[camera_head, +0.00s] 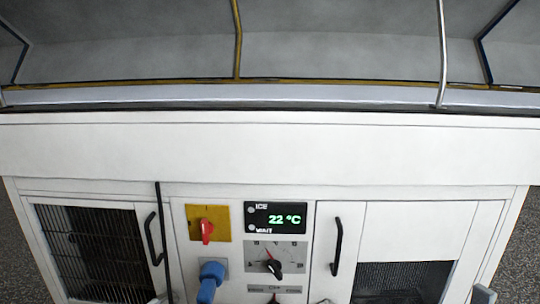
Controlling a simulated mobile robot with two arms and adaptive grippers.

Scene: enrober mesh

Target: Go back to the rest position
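The white machine (270,150) fills the camera_head view, seen from the front and above. Neither of my grippers can be made out. Small pale bits show at the bottom edge, too cut off to identify. On the front panel, a red rotary switch (207,231) sits on a yellow plate (223,215). A display (275,218) reads 22 °C in green, with ICE and WAIT beside two round lamps. Below it is a dial with a dark knob (273,267). A blue plug (210,281) sits left of the dial.
A grille door (92,250) with a black handle (153,240) is on the left. A right-hand door has a black handle (337,247) and a dark mesh opening (402,279). A dark cable (161,225) hangs down the front. Metal rods (442,50) rise above the top ledge (270,95).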

